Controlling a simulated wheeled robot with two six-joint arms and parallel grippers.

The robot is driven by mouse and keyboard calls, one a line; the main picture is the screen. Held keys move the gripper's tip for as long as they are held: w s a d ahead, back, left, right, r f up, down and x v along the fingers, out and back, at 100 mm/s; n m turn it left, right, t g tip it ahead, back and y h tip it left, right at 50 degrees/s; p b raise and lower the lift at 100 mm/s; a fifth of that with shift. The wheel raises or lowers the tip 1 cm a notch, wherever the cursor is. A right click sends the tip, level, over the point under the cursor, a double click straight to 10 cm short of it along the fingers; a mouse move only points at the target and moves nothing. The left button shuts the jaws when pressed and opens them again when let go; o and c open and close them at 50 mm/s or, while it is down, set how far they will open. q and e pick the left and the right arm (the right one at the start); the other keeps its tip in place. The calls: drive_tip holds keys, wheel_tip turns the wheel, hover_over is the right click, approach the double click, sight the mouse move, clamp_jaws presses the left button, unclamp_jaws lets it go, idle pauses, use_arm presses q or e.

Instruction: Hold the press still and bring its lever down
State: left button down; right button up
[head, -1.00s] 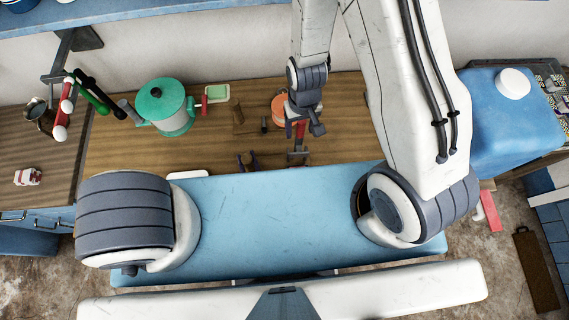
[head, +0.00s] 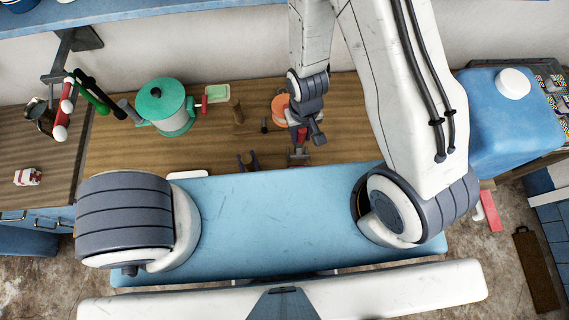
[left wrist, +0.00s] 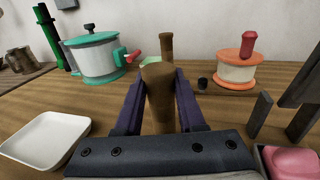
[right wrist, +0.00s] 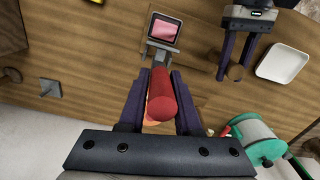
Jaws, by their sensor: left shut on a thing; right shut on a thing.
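The press (head: 298,159) stands on the bench, a small grey frame with a pink block in its tray. It also shows in the right wrist view (right wrist: 160,50) and at the lower right of the left wrist view (left wrist: 265,165). My right gripper (head: 307,133) is shut on the red lever handle (right wrist: 165,95), which lies between its fingers. My left gripper (head: 247,161), to the left of the press in the head view, is shut on an upright brown wooden post (left wrist: 158,95). Whether this post is joined to the press is hidden.
A green-lidded pot (head: 168,108) and a second brown post (head: 237,111) stand further back. An orange-lidded pot (left wrist: 238,72) is behind the press. A white dish (left wrist: 45,138) lies left of my left gripper. The bench (head: 205,150) is clear around the dish.

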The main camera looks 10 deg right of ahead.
drive_tip(key=shift+s+f, duration=0.2)
drive_tip(key=shift+s, duration=0.6)
drive_tip(key=shift+s+f, duration=0.2)
drive_tip(key=shift+s, duration=0.6)
drive_tip(key=o, duration=1)
